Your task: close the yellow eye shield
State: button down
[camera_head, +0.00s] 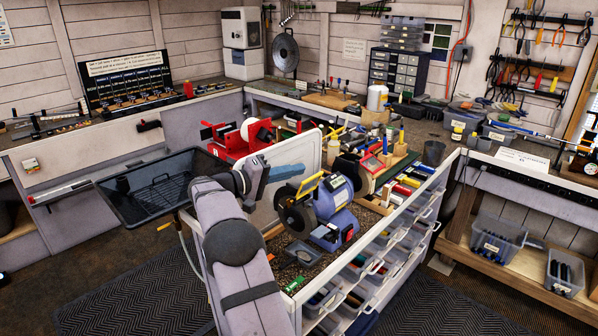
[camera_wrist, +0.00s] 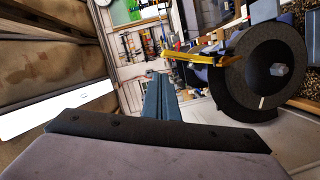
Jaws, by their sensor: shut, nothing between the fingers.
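The yellow eye shield (camera_head: 309,184) is a small yellow-edged frame on the blue bench grinder (camera_head: 333,205), above its dark left wheel (camera_head: 295,216). It appears tilted up rather than lying over the wheel. In the wrist view the shield's yellow edge (camera_wrist: 190,57) sticks out to the left of the black wheel (camera_wrist: 243,83). My gripper (camera_head: 300,170) is just left of and above the shield in the head view. In the wrist view its blue-grey fingers (camera_wrist: 157,78) are together and empty, with a gap visible between them and the shield.
A pale upright panel (camera_head: 312,150) stands behind my gripper. A dark tray (camera_head: 160,185) is at the left. Tools and small boxes crowd the bench to the right; a small dark dish (camera_head: 303,253) sits in front.

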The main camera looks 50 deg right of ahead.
aim_at(304, 182)
jog(key=shift+s+f+p, duration=0.2)
jog(key=shift+s+p, duration=0.05)
jog(key=shift+s, duration=0.25)
jog(key=shift+s+f+p, duration=0.15)
jog(key=shift+s+p, duration=0.05)
jog(key=shift+s, duration=0.25)
jog(key=shift+s+f+m+b, duration=0.3)
jog(key=shift+m+b, duration=0.2)
jog(key=shift+b, duration=1.5)
jog(key=s+m+b, duration=0.1)
jog(key=b, duration=0.5)
jog(key=shift+s+f+m+y, duration=0.1)
jog(key=shift+f+m+y, duration=0.2)
jog(key=shift+f, duration=0.1)
jog(key=s+f+m+t+b, duration=0.4)
jog(key=m+b, duration=0.6)
jog(key=b, duration=1.8)
jog(key=shift+s+f+m+t+y+b, duration=0.4)
jog(key=shift+s+f, duration=0.25)
jog(key=shift+f, duration=0.35)
